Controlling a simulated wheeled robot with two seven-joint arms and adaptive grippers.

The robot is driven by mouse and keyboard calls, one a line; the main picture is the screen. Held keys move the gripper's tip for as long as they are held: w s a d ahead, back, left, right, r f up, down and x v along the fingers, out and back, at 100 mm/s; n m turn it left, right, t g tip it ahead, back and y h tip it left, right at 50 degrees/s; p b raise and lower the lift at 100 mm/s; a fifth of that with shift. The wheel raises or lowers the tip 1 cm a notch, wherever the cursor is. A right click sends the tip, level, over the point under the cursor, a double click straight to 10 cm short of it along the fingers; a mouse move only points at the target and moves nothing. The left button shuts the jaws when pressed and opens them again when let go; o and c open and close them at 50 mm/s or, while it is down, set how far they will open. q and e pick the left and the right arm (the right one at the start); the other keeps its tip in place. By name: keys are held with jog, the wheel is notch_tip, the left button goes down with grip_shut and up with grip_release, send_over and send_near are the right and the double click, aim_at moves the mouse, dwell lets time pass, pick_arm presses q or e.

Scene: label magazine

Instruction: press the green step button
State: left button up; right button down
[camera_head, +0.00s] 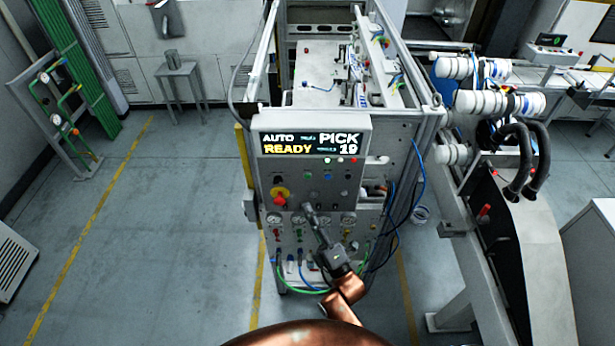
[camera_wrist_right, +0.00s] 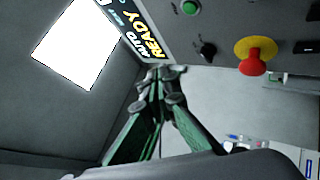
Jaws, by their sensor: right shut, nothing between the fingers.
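The control panel (camera_head: 266,170) is on the front of the machine in the head view. A small green button (camera_head: 308,177) shows among its controls, below the display. In the right wrist view a round green button (camera_wrist_right: 190,7) shows at the top edge; no label on it is readable. My right gripper (camera_head: 307,208) is in front of the panel, lower than the green button in the head view. In the right wrist view its fingers (camera_wrist_right: 165,73) are shut and empty, apart from the green button. My left gripper is not in view.
The display (camera_head: 315,143) reads AUTO READY, PICK 19. A red mushroom knob on a yellow base (camera_head: 279,196) is left of the gripper; a black knob (camera_wrist_right: 208,50) is near it in the wrist view. Gauges and hoses are lower down.

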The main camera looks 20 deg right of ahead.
aim_at(308, 176)
jog(key=shift+w+d+b, duration=0.4)
jog(key=shift+w+b, duration=0.05)
jog(key=shift+w, duration=0.95)
jog(key=shift+w+d+b, duration=0.45)
jog(key=shift+w, duration=1)
jog(key=shift+w+d+b, duration=0.4)
jog(key=shift+w+b, duration=0.05)
jog(key=shift+w, duration=0.95)
jog(key=shift+w, duration=0.1)
jog(key=shift+w+d, duration=0.1)
jog(key=shift+w, duration=0.2)
